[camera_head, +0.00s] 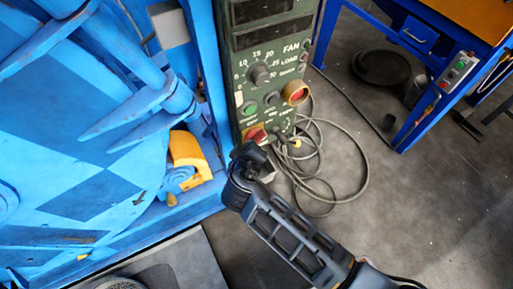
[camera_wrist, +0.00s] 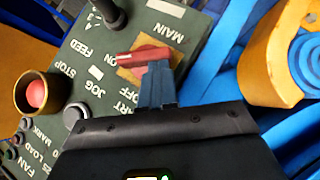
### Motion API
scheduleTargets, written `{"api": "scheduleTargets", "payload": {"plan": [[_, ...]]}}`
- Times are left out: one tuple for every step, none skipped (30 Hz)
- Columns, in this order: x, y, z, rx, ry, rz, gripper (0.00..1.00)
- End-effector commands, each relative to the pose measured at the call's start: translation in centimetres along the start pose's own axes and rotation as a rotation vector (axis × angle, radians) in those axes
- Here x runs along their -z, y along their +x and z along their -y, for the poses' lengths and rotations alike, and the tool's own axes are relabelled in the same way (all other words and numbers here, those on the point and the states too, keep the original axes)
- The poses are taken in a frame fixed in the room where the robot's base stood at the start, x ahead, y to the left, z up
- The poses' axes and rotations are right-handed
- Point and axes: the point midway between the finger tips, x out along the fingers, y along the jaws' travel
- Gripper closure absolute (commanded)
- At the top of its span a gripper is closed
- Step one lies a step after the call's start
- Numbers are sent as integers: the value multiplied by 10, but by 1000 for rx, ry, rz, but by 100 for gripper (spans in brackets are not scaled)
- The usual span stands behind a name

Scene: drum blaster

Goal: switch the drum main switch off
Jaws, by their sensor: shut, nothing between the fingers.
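The main switch (camera_head: 256,134) is a red lever on a yellow-orange plate at the bottom of the green control panel (camera_head: 238,70). In the wrist view its red lever (camera_wrist: 148,54) points left, toward the ON lettering; OFF is printed lower down beside the plate (camera_wrist: 133,73). My gripper (camera_head: 248,154) is just below the switch in the head view. In the wrist view my gripper (camera_wrist: 158,68) is shut and empty, with its fingertips overlapping the plate right beside the lever. I cannot tell whether they touch the lever.
A red stop button in a yellow collar (camera_head: 295,92) sits higher on the panel; it also shows in the wrist view (camera_wrist: 36,93). The blue drum machine (camera_head: 90,110) stands at the left. Loose cables (camera_head: 330,180) lie on the floor. A blue workbench (camera_head: 420,100) is at the right.

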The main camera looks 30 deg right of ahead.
Motion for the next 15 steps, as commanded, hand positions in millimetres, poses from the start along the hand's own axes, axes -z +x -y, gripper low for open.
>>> {"api": "scheduleTargets", "payload": {"plan": [[-4, 5, 8, -30, -32, -2, 100], [-5, 6, 9, -50, -52, -1, 100], [-6, 6, 10, -77, -80, -2, 100], [-6, 6, 12, -97, -100, -1, 100], [-6, 7, 12, -117, -121, -2, 100], [-7, 7, 14, -145, -148, -1, 100], [-8, 8, 14, -165, -167, -2, 100], [-8, 9, 15, -185, -187, 0, 100], [-9, 10, 17, -211, -214, -1, 100], [-10, 10, 17, -232, -235, -1, 100], [-10, 11, 18, -253, -255, -1, 100], [-12, 12, 19, -279, -281, 0, 100], [-12, 12, 20, -299, -301, 1, 100], [-13, 13, 20, -319, -322, 0, 100], [-14, 14, 21, -346, -349, 0, 100]]}}
